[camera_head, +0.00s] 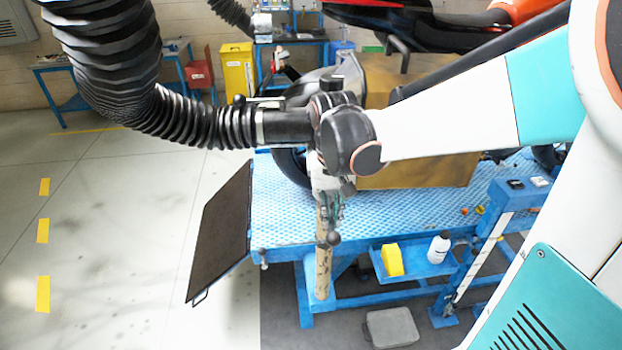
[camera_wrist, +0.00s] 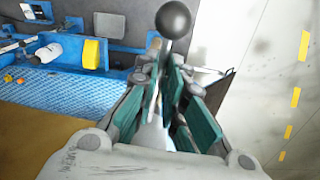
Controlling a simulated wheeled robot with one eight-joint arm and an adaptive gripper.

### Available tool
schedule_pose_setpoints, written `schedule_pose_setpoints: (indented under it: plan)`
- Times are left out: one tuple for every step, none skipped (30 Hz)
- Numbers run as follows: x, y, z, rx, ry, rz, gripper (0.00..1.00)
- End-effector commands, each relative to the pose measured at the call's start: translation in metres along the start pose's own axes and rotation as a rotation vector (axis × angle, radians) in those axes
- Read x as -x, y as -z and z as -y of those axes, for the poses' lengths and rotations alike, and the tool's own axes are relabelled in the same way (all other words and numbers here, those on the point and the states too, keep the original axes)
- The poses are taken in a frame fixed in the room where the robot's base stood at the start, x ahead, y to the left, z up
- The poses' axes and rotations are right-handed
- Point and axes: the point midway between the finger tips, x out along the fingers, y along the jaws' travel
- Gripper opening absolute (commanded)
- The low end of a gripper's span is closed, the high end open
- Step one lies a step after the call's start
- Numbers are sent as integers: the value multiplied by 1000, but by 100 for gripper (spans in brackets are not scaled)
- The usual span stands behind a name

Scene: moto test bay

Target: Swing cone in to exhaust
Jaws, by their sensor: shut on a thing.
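A black corrugated hose (camera_head: 190,122) hangs from the upper left and ends in a metal band and a dark nozzle (camera_head: 285,125), which I take for the cone. Its far end is hidden behind my wrist. My gripper (camera_head: 330,205) points down in front of the bench and is shut on a thin handle with a black ball knob (camera_head: 333,238). In the wrist view the knob (camera_wrist: 174,20) stands out beyond the teal fingers (camera_wrist: 165,95). How the handle joins the nozzle is hidden. A motorcycle (camera_head: 450,25) stands behind my arm; its exhaust outlet cannot be made out.
A blue bench with a patterned top (camera_head: 285,220) lies below, with a dark ramp flap (camera_head: 222,225) at its left. A beige post (camera_head: 323,265) stands under the gripper. A lower tray (camera_head: 415,268) holds a yellow block and white bottle. Floor at left is clear.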

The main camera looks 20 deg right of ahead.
Motion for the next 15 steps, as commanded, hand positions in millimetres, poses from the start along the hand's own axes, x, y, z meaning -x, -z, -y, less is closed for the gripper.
schedule_pose_setpoints:
  plan:
    - [0,-1,-7,42,-1,-3,0]
    - [0,-1,-10,70,-1,-4,0]
    - [0,-1,-15,108,-1,-5,0]
    - [-1,0,-18,136,-1,-6,0]
    - [-1,0,-21,165,-1,-7,0]
    - [-1,1,-25,203,-1,-8,0]
    - [-1,2,-29,230,-2,-9,0]
    - [-1,3,-32,257,-2,-10,0]
    - [-1,4,-35,292,-2,-11,0]
    - [-1,5,-38,318,-2,-11,0]
    - [-1,6,-41,343,-2,-12,0]
    - [-1,7,-44,377,-2,-13,0]
    - [-1,8,-47,401,-2,-13,0]
    - [-1,9,-49,423,-2,-14,0]
    - [-1,11,-52,452,-2,-14,0]
